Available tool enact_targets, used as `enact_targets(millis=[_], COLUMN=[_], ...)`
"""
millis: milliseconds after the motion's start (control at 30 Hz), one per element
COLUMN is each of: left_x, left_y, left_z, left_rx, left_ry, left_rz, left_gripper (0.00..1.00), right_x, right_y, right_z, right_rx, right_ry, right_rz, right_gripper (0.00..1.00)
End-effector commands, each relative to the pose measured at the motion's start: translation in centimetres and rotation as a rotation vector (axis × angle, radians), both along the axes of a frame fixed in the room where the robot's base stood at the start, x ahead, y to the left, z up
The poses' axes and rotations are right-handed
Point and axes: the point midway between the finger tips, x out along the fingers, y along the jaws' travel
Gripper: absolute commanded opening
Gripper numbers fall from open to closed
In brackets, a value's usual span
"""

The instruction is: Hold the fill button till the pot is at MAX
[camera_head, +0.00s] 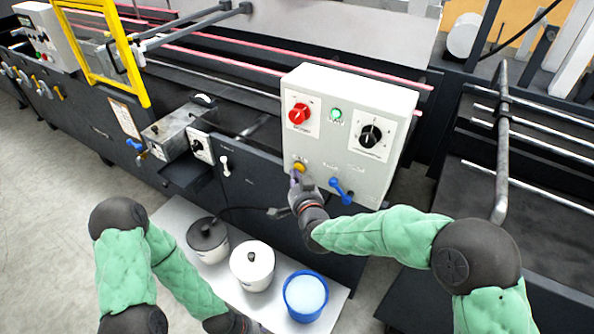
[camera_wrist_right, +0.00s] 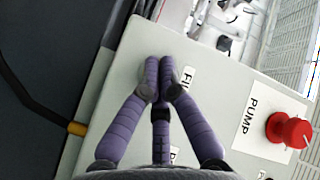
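The grey control box (camera_head: 345,115) stands on the machine. A yellow button (camera_head: 299,168) is low on its left front. My right gripper (camera_head: 295,182) is at this button. In the right wrist view, its purple fingers (camera_wrist_right: 160,78) are drawn together, with their tips against or just off the panel beside a label (camera_wrist_right: 188,80) starting "FI". The fingers hide the button there, so I cannot tell whether it is pressed. A metal box (camera_head: 175,130) sits on the machine at left; I cannot see a MAX mark. My left gripper is low at the bottom edge, mostly cut off.
The panel has a red knob (camera_head: 299,113), marked PUMP in the wrist view, a green button (camera_head: 336,115), a black dial (camera_head: 370,136) and a blue lever (camera_head: 341,190). Below, a shelf (camera_head: 176,215) holds two lidded containers (camera_head: 252,266) and a blue open one (camera_head: 305,296) with white contents.

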Motion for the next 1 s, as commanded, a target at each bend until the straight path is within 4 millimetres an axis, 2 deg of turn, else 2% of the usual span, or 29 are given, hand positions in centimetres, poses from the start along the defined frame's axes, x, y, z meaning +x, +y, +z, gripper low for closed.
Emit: enact_targets(millis=[433,767,1000], left_x=[0.0,0.0,0.0], left_y=[0.0,0.0,0.0], left_z=[0.2,0.2,0.5], left_rx=[0.000,0.000,0.000], left_ry=[0.000,0.000,0.000], left_rz=[0.000,0.000,0.000], left_gripper=[0.40,0.40,0.40], right_x=[-1.4,-1.5,-2.9], right_y=[0.9,1.0,2.0], right_z=[0.1,0.0,0.0], right_rx=[0.000,0.000,-0.001], right_ry=[-0.001,0.000,0.000], right_rz=[0.000,0.000,0.003], right_gripper=[0.00,0.00,0.00])
